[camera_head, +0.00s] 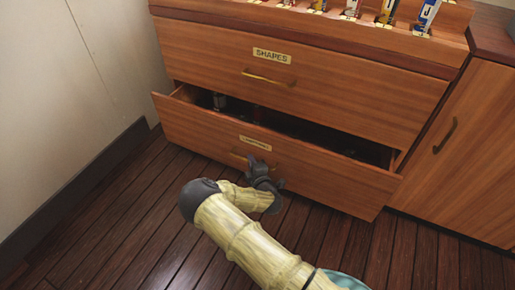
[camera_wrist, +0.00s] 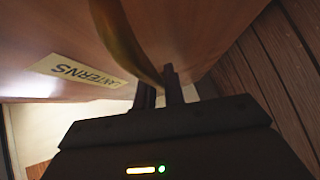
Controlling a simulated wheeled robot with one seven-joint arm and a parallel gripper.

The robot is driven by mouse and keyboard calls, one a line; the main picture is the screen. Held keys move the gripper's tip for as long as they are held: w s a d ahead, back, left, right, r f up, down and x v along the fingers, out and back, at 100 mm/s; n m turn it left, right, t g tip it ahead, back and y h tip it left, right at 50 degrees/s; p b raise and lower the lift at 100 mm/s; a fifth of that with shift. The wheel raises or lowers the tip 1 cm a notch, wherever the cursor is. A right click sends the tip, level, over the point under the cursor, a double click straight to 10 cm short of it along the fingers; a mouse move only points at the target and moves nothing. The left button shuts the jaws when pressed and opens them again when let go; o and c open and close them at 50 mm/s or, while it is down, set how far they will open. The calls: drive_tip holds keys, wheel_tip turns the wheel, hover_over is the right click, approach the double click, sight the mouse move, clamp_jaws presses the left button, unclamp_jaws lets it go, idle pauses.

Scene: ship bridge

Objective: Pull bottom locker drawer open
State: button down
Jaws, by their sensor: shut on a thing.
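The bottom locker drawer (camera_head: 330,172) is partly open. Its front stands out from the wooden cabinet, and dark objects show inside through the gap. It bears a small label, which reads LANTERNS in the wrist view (camera_wrist: 80,70). My gripper (camera_head: 264,172) is at the middle of the drawer front, just below the label. In the wrist view, the brass handle (camera_wrist: 128,45) runs down to my gripper's fingers (camera_wrist: 160,84), which are shut on it. In the head view my gripper hides part of the handle.
The upper drawer (camera_head: 330,95), labelled SHAPES, is closed. Several small upright items stand on the ledge above. A pale wall (camera_head: 70,90) is at the left. The plank floor (camera_head: 110,215) in front looks clear.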

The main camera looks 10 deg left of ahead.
drive_tip(key=s+a+p, duration=0.3)
drive_tip(key=s, duration=0.6)
drive_tip(key=s+a+p, duration=0.3)
drive_tip(key=s+a, duration=0.1)
drive_tip(key=s, duration=0.6)
drive_tip(key=shift+p, duration=0.3)
drive_tip(key=c, duration=1.5)
unclamp_jaws()
drive_tip(key=p+v, duration=0.6)
drive_tip(key=v, duration=1.1)
drive_tip(key=shift+s, duration=0.25)
